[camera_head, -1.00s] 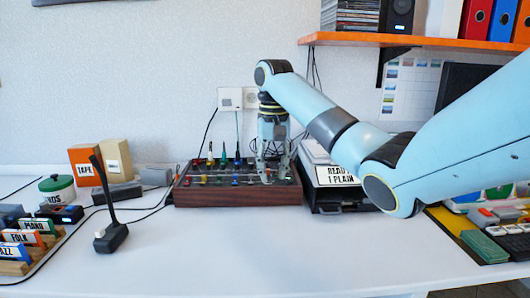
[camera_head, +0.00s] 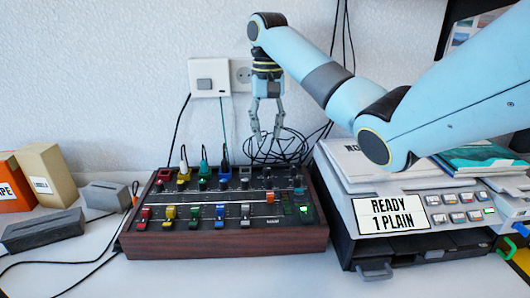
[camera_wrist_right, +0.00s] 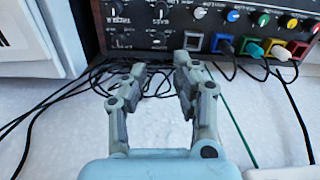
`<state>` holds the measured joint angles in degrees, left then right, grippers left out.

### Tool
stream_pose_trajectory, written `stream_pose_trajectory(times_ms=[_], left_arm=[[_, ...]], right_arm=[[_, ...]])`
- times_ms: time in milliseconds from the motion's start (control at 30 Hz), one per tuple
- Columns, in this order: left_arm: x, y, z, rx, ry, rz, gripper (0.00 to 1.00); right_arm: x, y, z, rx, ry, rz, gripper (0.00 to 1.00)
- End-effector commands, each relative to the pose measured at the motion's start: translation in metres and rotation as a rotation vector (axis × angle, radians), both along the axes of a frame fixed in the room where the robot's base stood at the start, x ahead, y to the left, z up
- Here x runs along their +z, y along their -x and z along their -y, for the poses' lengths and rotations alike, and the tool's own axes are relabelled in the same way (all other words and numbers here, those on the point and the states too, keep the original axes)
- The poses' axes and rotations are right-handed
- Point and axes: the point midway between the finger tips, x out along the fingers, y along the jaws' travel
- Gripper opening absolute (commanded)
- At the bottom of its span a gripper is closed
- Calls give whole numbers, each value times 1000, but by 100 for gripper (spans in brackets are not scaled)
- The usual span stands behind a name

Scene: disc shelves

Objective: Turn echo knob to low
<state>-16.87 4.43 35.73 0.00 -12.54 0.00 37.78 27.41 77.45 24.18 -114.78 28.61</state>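The mixer (camera_head: 222,210) is a wood-sided black console on the desk, with coloured faders, rows of knobs and plugged cables. It also shows in the right wrist view (camera_wrist_right: 215,20). Black knobs (camera_wrist_right: 160,12) with small labels sit on its panel there, but I cannot tell which is the echo knob or where its pointer stands. My right gripper (camera_head: 266,140) hangs fingers down above the mixer's back edge, apart from the knobs. In the right wrist view (camera_wrist_right: 160,65) its fingers are apart with nothing between them. My left gripper is out of view.
A printer (camera_head: 400,200) reading "READY 1 PLAIN" stands close to the mixer's right. Loose black cables (camera_head: 275,148) lie behind the mixer. Boxes (camera_head: 45,175) and grey blocks stand left. A wall socket (camera_head: 210,78) is behind. The desk front is clear.

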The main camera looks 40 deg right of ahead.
Motion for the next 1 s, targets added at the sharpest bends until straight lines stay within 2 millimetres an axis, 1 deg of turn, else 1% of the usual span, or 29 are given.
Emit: stream_pose_trajectory(times_ms=[33,167,267,500,600,700,833,1000], left_arm=[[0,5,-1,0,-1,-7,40],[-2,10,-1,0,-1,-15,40],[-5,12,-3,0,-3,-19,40],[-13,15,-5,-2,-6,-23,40],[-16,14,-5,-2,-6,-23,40],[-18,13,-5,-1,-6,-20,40],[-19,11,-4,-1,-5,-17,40],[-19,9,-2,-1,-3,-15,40]], right_arm=[[0,0,0,0,-1,-1,29],[-8,1,0,0,0,-2,29],[-23,1,0,0,0,-4,29],[-72,1,-1,0,-1,-4,29],[-88,1,-1,0,-1,-3,29],[-100,1,0,0,0,-3,29],[-108,1,0,1,0,-1,29],[-109,1,0,1,1,-1,29]])
